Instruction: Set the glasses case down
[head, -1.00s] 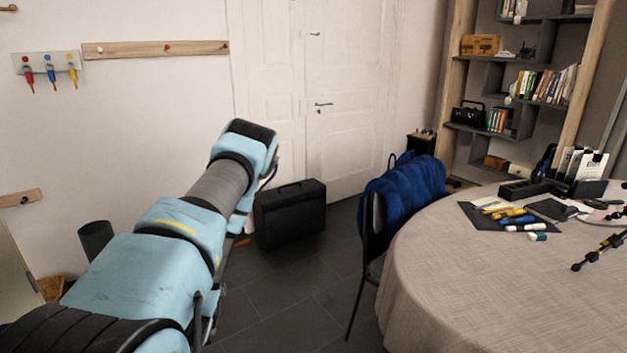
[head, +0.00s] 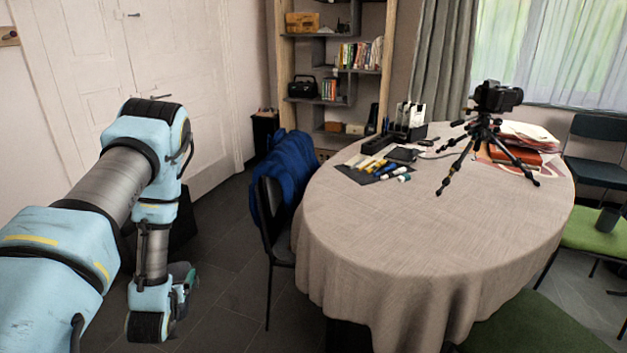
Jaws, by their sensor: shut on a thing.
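My arm reaches forward on the left, and its far end bends down over the floor, left of the table. My gripper (head: 184,287) shows small and partly hidden at that low end, beside the dark wrist cap. It is shut on the glasses case, but the case's outline cannot be told apart from the gripper's dark and teal parts. The oval table (head: 400,235) with a beige cloth stands to the right, well apart from my gripper.
A chair (head: 268,215) with a blue jacket (head: 290,170) stands between my arm and the table. A tripod with a camera (head: 497,97), markers on a dark mat (head: 360,176), an organiser (head: 405,130) and papers (head: 525,135) occupy the table's far side. Its near and middle cloth is clear.

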